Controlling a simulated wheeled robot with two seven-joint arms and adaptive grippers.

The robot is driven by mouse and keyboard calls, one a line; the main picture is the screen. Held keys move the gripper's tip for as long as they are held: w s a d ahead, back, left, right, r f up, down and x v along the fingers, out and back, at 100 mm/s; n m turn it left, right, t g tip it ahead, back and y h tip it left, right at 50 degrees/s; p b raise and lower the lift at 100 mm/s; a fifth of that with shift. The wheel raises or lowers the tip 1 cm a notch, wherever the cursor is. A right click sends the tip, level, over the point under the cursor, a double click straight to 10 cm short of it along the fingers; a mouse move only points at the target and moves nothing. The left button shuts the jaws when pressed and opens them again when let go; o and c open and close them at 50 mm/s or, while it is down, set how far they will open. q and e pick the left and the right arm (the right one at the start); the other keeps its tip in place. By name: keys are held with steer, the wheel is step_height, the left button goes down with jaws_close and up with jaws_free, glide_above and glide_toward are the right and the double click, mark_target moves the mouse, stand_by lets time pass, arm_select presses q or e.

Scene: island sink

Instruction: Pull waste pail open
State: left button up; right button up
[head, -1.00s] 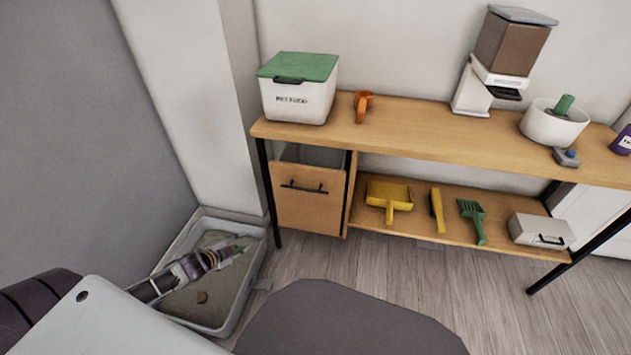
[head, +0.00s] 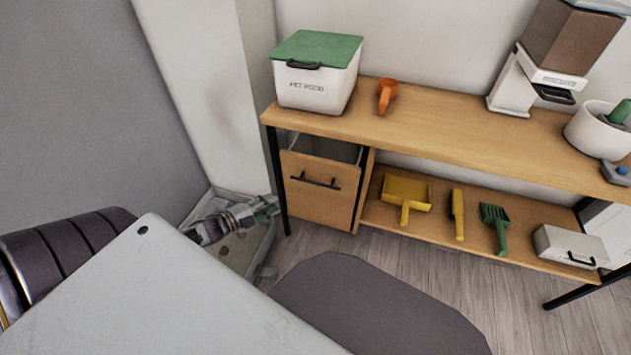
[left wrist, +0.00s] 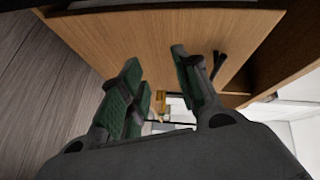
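The waste pail is a wooden drawer front (head: 340,202) with a black bar handle (head: 315,181), under the left end of the wooden table. A grey bin (head: 325,148) shows above its top edge. I cannot tell from this whether the drawer stands out from the frame. My left gripper (head: 266,207) is low, beside the table's left front leg and left of the drawer front. In the left wrist view its green fingers (left wrist: 160,75) are apart and empty, facing a wooden panel (left wrist: 110,38). A black handle (left wrist: 219,66) lies just right of the right finger, outside the gap. My right gripper is out of view.
The table's black left leg (head: 277,180) stands between gripper and drawer. A litter tray (head: 262,250) lies below my left gripper, against the wall. The lower shelf holds a yellow dustpan (head: 406,190). A pet food box (head: 316,85) stands on top. Floor before the drawer shows clear.

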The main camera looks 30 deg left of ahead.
arm_select(q)
steer(key=s+d+r+m+t+h, duration=0.1)
steer(key=d+r+m+h, duration=0.3)
steer(key=r+m, duration=0.2)
steer(key=shift+s+r+m+h, duration=0.2)
steer(key=shift+s+m+h, duration=0.1)
steer(key=shift+m+h, duration=0.1)
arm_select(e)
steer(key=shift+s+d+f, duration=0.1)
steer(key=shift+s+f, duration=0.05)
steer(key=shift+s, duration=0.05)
arm_select(q)
steer(key=b, duration=0.4)
glide_toward(328, 173)
step_height(328, 173, down, 2)
steer(key=shift+x, duration=1.75)
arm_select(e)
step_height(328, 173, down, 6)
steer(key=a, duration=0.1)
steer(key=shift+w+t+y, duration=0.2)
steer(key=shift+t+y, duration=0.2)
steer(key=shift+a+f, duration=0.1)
arm_select(q)
jaws_close()
